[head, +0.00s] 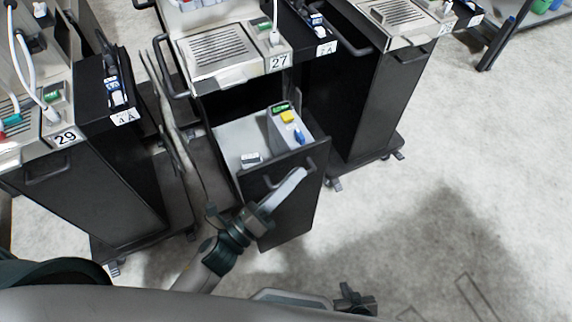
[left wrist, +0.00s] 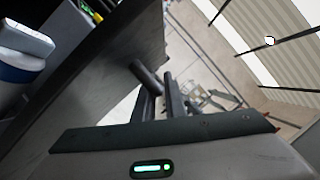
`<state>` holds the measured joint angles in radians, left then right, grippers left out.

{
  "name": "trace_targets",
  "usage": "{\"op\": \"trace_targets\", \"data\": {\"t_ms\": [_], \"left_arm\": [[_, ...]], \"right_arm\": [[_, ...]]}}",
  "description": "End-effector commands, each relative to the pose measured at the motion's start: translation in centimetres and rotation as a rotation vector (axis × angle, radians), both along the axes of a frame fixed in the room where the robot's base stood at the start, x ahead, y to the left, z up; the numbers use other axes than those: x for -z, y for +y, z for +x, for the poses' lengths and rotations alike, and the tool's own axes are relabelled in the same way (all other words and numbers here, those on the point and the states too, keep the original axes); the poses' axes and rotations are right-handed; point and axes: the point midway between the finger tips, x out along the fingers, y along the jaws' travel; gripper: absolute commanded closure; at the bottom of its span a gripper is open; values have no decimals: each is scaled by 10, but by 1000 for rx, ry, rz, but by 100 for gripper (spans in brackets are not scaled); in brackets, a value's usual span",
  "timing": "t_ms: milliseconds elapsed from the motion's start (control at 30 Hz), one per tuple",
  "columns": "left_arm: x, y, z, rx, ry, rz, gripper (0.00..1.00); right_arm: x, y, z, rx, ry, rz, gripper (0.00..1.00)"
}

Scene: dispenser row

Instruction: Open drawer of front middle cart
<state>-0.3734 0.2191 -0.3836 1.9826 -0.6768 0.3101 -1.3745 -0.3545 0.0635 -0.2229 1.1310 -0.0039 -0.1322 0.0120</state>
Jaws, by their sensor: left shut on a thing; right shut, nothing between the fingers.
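The front middle cart, labelled 27 (head: 279,63), has a light top with a slatted tray. Its black drawer (head: 290,218) stands pulled out, showing a pale interior. A grey box with a green display and yellow and blue parts (head: 284,128) and a small white item (head: 251,159) are inside. My left gripper (head: 302,172) is shut on the drawer handle (head: 271,183). In the left wrist view, the fingers (left wrist: 160,100) close around the dark handle bar (left wrist: 146,76), beside the drawer front (left wrist: 85,85). My right gripper (head: 354,300) is low in the head view, apart from the cart, shut and empty.
Another black cart (head: 365,95) stands close on the right. The pale floor (head: 455,165) to the right is clear. A rack leg (head: 500,45) shows at the upper right.

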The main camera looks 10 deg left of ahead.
Motion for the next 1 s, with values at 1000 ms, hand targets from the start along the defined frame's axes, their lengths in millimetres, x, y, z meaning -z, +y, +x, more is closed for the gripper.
{"op": "trace_targets", "data": {"t_ms": [1000], "left_arm": [[1, -4, -7, 0, 1, 1, 82]], "right_arm": [[-1, 2, 3, 0, -3, 3, 100]]}}
